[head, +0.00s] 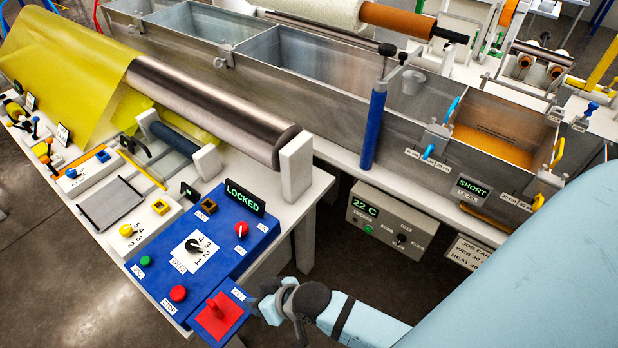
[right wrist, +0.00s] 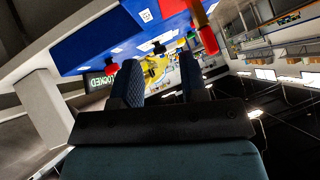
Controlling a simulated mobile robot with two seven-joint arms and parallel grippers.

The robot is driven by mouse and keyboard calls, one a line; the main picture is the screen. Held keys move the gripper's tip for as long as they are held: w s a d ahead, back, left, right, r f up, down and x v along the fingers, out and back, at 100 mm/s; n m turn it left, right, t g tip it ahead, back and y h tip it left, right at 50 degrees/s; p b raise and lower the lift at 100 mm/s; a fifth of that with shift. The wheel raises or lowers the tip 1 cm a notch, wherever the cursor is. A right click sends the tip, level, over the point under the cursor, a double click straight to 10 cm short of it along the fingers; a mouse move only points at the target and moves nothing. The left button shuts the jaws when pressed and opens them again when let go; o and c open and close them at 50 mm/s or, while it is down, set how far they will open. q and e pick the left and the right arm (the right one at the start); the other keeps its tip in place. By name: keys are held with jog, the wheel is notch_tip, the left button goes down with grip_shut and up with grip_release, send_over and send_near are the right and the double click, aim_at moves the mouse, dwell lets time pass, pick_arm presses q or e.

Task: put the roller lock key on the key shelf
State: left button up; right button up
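The key, red with an upright handle (head: 215,308), is on the red pad of the small blue key shelf (head: 240,293) at the near corner of the blue control panel. The red handle (right wrist: 207,38) also shows in the right wrist view, right of my fingers. My right gripper (head: 258,300) is just right of the shelf, beside the key and apart from it. In the right wrist view its two fingers (right wrist: 160,75) are spread with nothing between them. The square socket (head: 208,207) on the panel looks empty, and the display (head: 245,198) reads LOCKED. My left gripper is out of view.
The blue control panel (head: 165,262) carries a dial, a red knob (head: 241,229) and push buttons. A steel roller (head: 210,110) with yellow film lies behind it. A temperature box (head: 390,222) and long metal bath (head: 330,95) stand to the right. Open floor lies between panel and box.

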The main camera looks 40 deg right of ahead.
jog(key=s+d+f+t+h, duration=0.2)
jog(key=s+d, duration=0.4)
jog(key=d, duration=0.3)
jog(key=shift+d+n+t, duration=0.35)
jog(key=shift+n+t, duration=0.05)
jog(key=shift+s+r, duration=0.1)
jog(key=shift+r, duration=0.05)
notch_tip(320, 180, up, 2)
jog(key=shift+d+p, duration=0.15)
jog(key=shift+p, duration=1.1)
